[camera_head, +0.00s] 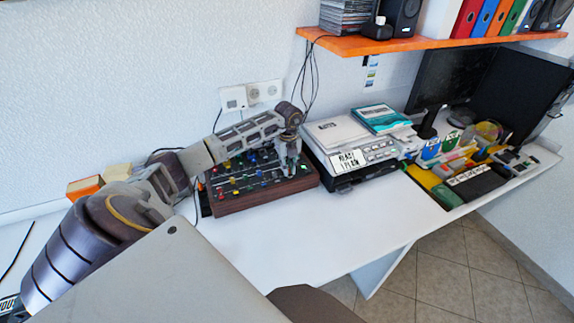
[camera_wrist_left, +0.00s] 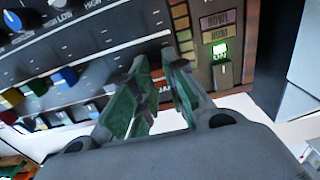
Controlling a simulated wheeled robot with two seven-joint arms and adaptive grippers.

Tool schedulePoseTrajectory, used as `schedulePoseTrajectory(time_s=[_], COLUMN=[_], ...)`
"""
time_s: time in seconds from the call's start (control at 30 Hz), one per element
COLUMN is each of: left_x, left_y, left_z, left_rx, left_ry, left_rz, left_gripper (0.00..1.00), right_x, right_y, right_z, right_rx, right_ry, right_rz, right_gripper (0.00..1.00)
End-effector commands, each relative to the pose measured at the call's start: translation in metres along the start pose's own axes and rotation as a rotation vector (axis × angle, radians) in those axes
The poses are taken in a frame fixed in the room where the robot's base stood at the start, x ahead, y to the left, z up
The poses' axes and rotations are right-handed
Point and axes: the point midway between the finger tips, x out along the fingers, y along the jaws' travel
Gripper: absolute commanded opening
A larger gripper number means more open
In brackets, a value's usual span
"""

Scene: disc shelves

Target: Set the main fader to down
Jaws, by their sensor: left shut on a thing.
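The mixer (camera_head: 262,198), a dark panel with wooden sides and several coloured knobs and sliders, lies on the white desk. My left gripper (camera_head: 291,168) points down at its right part. In the left wrist view the green-padded fingers (camera_wrist_left: 160,72) reach over the panel beside an orange-brown strip and are shut on what seems to be the main fader. My right gripper is not in view.
An orange shelf (camera_head: 420,43) hangs above. Orange and beige boxes (camera_head: 84,187) stand at the left. The desk in front of the mixer (camera_head: 330,225) is clear.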

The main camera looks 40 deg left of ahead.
Motion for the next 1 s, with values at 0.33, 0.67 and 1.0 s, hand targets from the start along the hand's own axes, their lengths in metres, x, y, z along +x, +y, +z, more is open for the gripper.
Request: schedulePoseTrajectory(time_s=[0.33, 0.67, 1.0], left_x=[0.0, -0.002, -0.028], left_y=[0.0, 0.0, -0.001], left_z=[0.0, 0.0, 0.001], left_rx=[0.0, 0.0, -0.001], left_ry=[0.002, 0.001, -0.002], left_rz=[-0.001, -0.001, -0.003], left_gripper=[0.36, 0.36, 0.36], right_x=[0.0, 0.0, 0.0], right_y=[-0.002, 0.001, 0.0], right_z=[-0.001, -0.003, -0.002], right_rx=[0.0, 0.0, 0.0], right_ry=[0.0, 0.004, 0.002], right_rz=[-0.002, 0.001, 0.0], right_gripper=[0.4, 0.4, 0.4])
